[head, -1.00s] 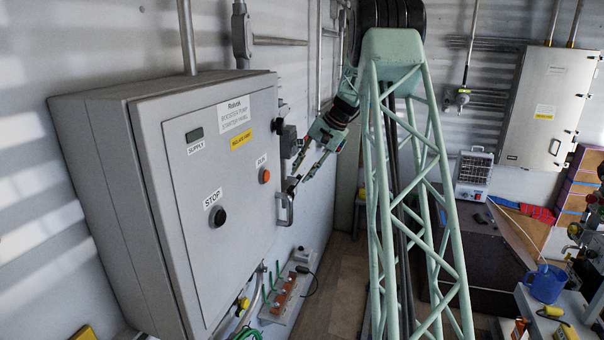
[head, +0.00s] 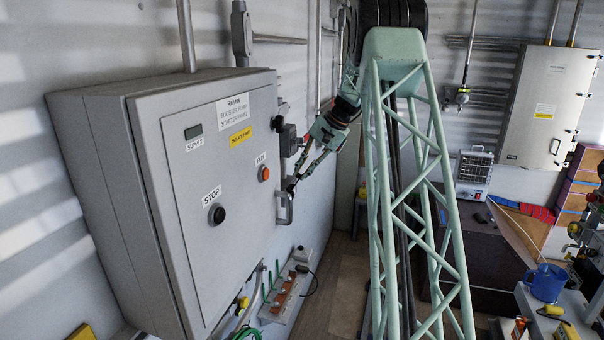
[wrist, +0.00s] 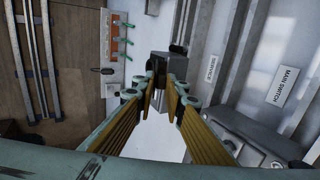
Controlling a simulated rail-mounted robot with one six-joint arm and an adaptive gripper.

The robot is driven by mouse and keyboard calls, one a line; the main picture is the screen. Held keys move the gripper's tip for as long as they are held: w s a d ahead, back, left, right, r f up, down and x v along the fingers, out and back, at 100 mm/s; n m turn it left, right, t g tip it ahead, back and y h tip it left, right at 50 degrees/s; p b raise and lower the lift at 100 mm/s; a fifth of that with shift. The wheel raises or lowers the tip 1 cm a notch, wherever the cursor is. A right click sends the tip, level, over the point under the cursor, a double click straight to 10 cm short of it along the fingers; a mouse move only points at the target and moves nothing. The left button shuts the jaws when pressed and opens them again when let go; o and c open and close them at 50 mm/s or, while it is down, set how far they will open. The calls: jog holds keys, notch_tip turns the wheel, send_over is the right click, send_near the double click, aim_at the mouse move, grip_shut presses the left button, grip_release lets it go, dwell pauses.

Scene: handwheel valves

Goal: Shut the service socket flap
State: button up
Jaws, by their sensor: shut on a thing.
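The service socket (wrist: 179,50) shows in the wrist view as a small grey housing on the panel's side, next to the "SERVICE" label. Its grey flap (wrist: 159,88) stands out from the housing, between my fingertips. In the head view, the flap (head: 285,208) appears as a grey frame-like piece sticking out from the panel's right side. My gripper (wrist: 161,82) is shut on the flap, with one finger on each side. In the head view my gripper (head: 291,186) reaches down-left to the flap's upper end. The fingers hide part of the flap and the socket opening.
The starter panel (head: 215,190) fills the left, with a stop button (head: 217,214) on its door. A main switch (wrist: 235,139) sits beside my fingers. A beige cabinet (head: 545,105) hangs at right.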

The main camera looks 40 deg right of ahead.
jog(key=shift+s+d+f+t+b, duration=0.2)
jog(key=shift+s+t+b, duration=0.1)
jog(key=shift+b, duration=0.9)
jog(key=s+d+f+t+y+b, duration=0.2)
jog(key=f+t+y+b, duration=0.6)
jog(key=b, duration=2)
jog(key=shift+s+f+t, duration=0.75)
jog(key=shift+s+t, duration=0.05)
jog(key=shift+t, duration=1.6)
jog(key=o, duration=0.8)
jog(key=shift+c, duration=0.2)
jog(key=shift+s+d, duration=0.1)
